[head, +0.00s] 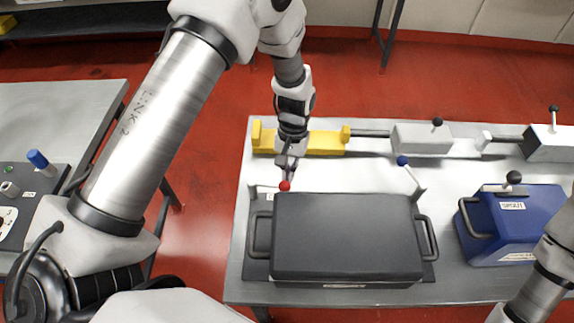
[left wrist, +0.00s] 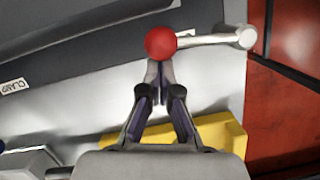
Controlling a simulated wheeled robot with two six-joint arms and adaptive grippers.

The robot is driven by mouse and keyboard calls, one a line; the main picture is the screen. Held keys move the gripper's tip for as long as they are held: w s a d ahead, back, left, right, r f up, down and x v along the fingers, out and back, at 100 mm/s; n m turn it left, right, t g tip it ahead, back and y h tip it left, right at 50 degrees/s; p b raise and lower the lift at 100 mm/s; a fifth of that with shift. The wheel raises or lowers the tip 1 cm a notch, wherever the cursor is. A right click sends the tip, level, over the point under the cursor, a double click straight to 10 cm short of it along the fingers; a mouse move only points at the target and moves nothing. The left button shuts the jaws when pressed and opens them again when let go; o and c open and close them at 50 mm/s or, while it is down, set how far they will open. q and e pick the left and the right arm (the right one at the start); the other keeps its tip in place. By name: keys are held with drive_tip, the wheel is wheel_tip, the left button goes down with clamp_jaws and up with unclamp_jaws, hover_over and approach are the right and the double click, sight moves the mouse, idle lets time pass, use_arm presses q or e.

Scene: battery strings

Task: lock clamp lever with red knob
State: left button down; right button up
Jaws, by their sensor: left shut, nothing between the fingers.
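The clamp lever's red knob (head: 284,186) is at the back left corner of the dark grey case (head: 345,235). The left wrist view shows the red knob (left wrist: 160,43) at the end of a pale lever (left wrist: 205,40), which runs to a round pivot (left wrist: 246,37). The lever lies along the case's edge. My left gripper (head: 288,174) points down at the knob with its fingers together and nothing between them. In the left wrist view the fingertips (left wrist: 159,68) are right at the knob's edge; I cannot tell whether they touch. My right gripper is out of the picture.
A yellow block (head: 325,142) lies behind my left gripper. A blue box (head: 520,215) stands to the right. A side bench with a blue-tipped switch (head: 38,159) is at left.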

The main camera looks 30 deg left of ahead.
use_arm(q)
drive_tip(key=shift+s+d+r+m+p, duration=0.15)
drive_tip(key=shift+s+d+m, duration=0.05)
drive_tip(key=shift+s+m, duration=0.15)
drive_tip(key=shift+s+d+r+m+p, duration=0.1)
drive_tip(key=shift+s+d+m+p, duration=0.1)
drive_tip(key=shift+s+m, duration=0.15)
drive_tip(key=shift+s+d, duration=0.2)
drive_tip(key=shift+s, duration=0.15)
drive_tip(key=shift+f, duration=0.3)
drive_tip(key=v, duration=1.2)
drive_tip(key=shift+w, duration=0.3)
drive_tip(key=shift+r, duration=0.1)
